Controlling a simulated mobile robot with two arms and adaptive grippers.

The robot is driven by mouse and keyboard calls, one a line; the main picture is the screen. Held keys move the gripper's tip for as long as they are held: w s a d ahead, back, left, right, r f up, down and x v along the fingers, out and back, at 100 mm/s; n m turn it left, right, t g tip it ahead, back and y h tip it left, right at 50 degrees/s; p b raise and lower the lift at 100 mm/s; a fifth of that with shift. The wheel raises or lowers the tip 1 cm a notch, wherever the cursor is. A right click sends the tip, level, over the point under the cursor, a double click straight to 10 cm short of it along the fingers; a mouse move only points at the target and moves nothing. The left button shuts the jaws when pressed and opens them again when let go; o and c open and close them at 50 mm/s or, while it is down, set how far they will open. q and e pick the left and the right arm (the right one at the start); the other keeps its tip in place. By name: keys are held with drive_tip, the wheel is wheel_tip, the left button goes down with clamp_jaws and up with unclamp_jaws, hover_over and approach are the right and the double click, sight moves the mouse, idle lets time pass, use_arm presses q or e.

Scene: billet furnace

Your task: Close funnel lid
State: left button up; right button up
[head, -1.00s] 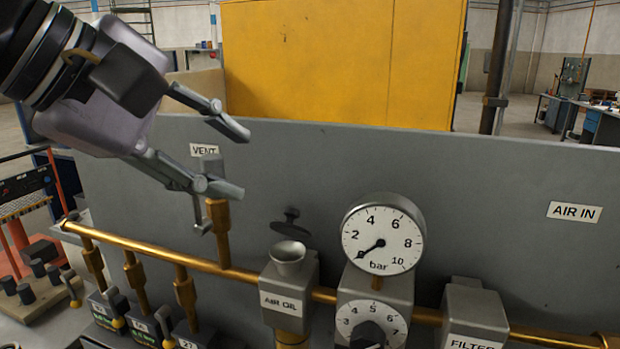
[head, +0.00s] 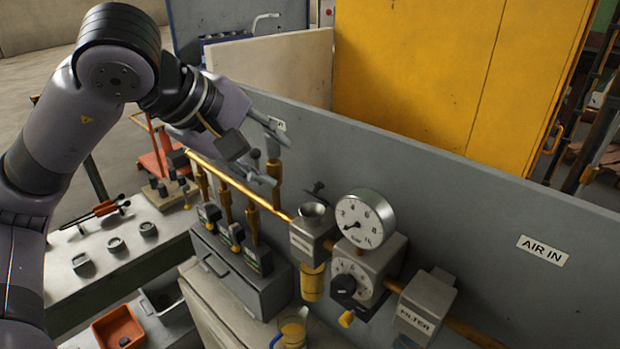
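The funnel (head: 313,211) is a small grey cup on top of the air oil unit (head: 309,242), right of centre. Its dark lid (head: 317,188) stands open behind the funnel, apart from the cup's mouth. My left gripper (head: 282,161) is up and to the left of the funnel, near the brass vent valve (head: 274,172). Its two fingers are spread, and I see nothing held between them. I cannot tell whether a finger touches the valve. My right gripper is not in view.
A pressure gauge (head: 364,219) stands just right of the funnel, with a regulator knob (head: 343,285) below and a filter (head: 425,303) farther right. A brass pipe (head: 240,187) runs along the grey panel (head: 440,195). An orange bin (head: 118,328) is at lower left.

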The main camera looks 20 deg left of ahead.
sight(316, 187)
use_arm(q)
drive_tip(key=p+x, duration=0.1)
drive_tip(key=x, duration=0.2)
drive_tip(key=p+x, duration=0.1)
drive_tip(key=x, duration=0.3)
drive_tip(key=p+x, duration=0.1)
drive_tip(key=x, duration=0.3)
drive_tip(key=shift+w+d, duration=0.2)
drive_tip(key=shift+d, duration=0.2)
drive_tip(key=shift+w+d+f, duration=0.15)
drive_tip(key=shift+w+f, duration=0.2)
drive_tip(key=shift+f, duration=0.25)
drive_tip(key=c, duration=0.3)
clamp_jaws()
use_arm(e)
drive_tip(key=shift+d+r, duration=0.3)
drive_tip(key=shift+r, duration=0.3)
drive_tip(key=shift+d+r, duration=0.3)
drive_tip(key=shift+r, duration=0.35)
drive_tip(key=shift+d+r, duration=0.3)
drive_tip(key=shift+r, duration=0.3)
